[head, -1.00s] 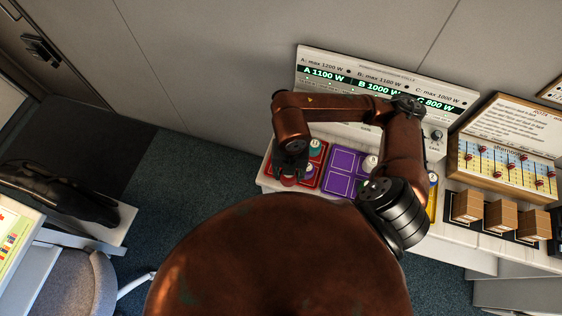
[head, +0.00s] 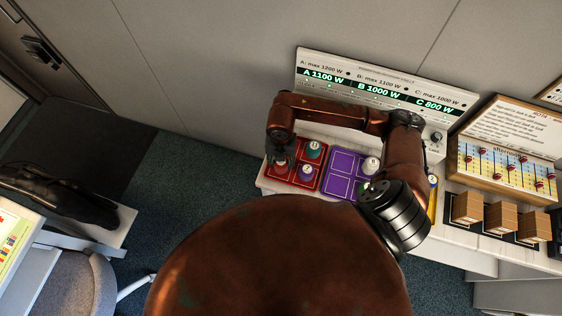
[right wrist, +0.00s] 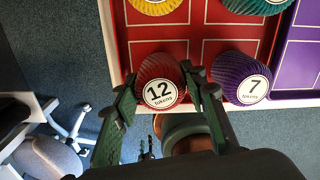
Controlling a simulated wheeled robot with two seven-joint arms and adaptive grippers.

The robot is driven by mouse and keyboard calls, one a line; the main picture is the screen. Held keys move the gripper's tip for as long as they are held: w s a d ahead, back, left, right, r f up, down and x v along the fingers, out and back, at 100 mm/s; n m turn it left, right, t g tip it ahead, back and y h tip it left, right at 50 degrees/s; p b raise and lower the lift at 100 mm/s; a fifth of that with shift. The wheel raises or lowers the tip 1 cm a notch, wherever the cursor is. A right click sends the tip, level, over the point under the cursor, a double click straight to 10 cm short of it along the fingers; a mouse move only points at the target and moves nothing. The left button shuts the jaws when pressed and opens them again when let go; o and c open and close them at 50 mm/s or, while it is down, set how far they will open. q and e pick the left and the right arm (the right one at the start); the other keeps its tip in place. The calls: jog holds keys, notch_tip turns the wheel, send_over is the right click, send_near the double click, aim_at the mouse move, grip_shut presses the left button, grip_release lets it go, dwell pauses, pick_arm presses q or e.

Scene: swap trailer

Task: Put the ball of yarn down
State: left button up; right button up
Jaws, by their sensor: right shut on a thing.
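My right gripper (right wrist: 168,92) is shut on a red ball of yarn (right wrist: 160,77) whose label reads "12 tokens". The ball is at the near edge of the red tray (right wrist: 172,30), left of a purple ball of yarn (right wrist: 240,72) marked "7 tokens". I cannot tell whether it touches the tray. In the head view my right gripper (head: 281,157) is over the left part of the red tray, and the held ball is mostly hidden under it. A teal ball (head: 314,149) also stands on that tray. A yellow ball (right wrist: 155,4) shows in the wrist view. My left gripper is not in view.
A purple tray (head: 341,186) lies to the right of the red one, with a pale-topped ball (head: 371,165) at its far right. A power panel (head: 350,62) stands behind. Wooden blocks (head: 467,207) and a slider board (head: 505,150) are further right.

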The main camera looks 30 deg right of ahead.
jog(key=shift+f, duration=0.2)
jog(key=o, duration=1.2)
jog(key=shift+c, duration=0.2)
jog(key=shift+r, duration=0.2)
notch_tip(320, 180, up, 12)
